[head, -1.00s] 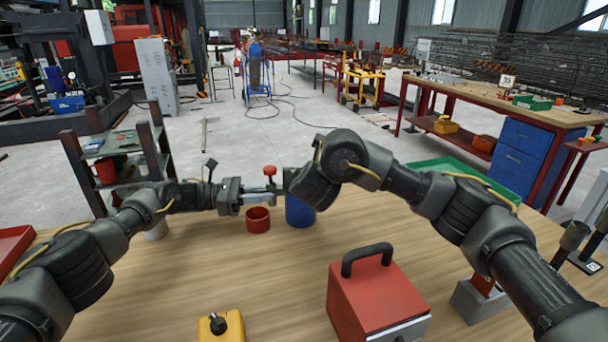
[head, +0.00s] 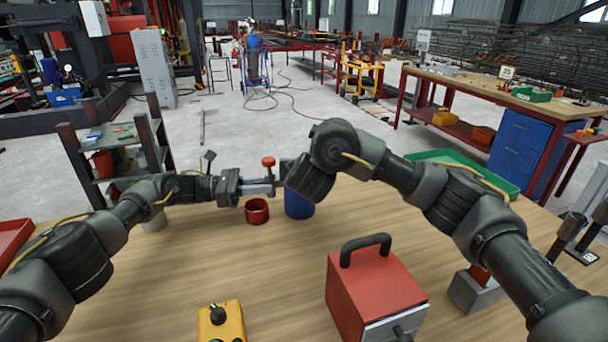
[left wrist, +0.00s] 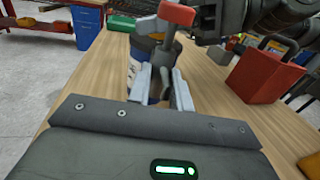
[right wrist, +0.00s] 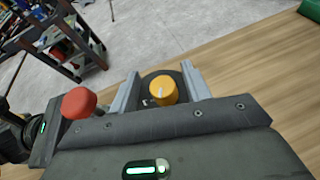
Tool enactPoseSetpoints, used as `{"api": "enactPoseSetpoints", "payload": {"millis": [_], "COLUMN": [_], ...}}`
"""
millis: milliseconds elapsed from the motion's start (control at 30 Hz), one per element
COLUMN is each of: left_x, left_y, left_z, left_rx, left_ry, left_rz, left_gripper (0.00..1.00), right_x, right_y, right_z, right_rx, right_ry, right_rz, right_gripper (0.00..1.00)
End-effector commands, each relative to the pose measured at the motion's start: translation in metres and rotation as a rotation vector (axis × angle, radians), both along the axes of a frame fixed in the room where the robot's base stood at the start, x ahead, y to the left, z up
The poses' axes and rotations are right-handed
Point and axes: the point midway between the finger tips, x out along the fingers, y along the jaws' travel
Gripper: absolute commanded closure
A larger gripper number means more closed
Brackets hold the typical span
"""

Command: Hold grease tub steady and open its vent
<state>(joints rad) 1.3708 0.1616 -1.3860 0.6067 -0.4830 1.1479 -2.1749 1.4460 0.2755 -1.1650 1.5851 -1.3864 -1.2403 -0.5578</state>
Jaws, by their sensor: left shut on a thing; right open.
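The blue grease tub (head: 299,205) stands on the wooden table, partly hidden by my right arm. In the left wrist view it shows behind the fingers with a white label (left wrist: 133,72). My left gripper (head: 266,187) is shut on a red-topped post (head: 268,162) beside the tub; I cannot tell how the post joins the tub. In the right wrist view, a yellow-orange knob (right wrist: 163,90), seemingly the vent, sits on a dark round top. My right gripper (right wrist: 160,86) is open, its fingers on either side of the knob; contact is unclear.
A small red cup (head: 257,211) stands below my left fingers. A red box with a black handle (head: 375,290) and a yellow box with a black knob (head: 221,322) are near the front. A green tray (head: 435,157) lies behind my right arm. The table's middle is clear.

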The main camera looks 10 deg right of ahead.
Motion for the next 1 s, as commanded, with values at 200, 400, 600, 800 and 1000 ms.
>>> {"api": "enactPoseSetpoints", "payload": {"millis": [200,400,600,800,1000], "left_x": [0.0,0.0,0.0,0.0,0.0], "left_y": [0.0,0.0,0.0,0.0,0.0], "left_z": [0.0,0.0,0.0,0.0,0.0], "left_rx": [0.0,0.0,0.0,0.0,0.0], "left_ry": [0.0,0.001,0.001,0.001,0.001], "left_rz": [0.0,0.0,0.0,0.0,0.0], "left_gripper": [1.0,1.0,1.0,1.0,1.0], "right_x": [-0.005,-0.01,-0.031,-0.059,-0.094], "right_y": [0.006,-0.002,0.005,0.004,0.009], "right_z": [0.006,0.007,0.007,0.006,0.005], "right_rx": [-0.003,-0.008,-0.01,-0.016,-0.014], "right_ry": [-0.009,-0.004,-0.004,-0.004,-0.001], "right_rz": [0.015,-0.003,0.009,0.005,0.009], "right_gripper": [0.52,0.52,0.52,0.52,0.52]}}
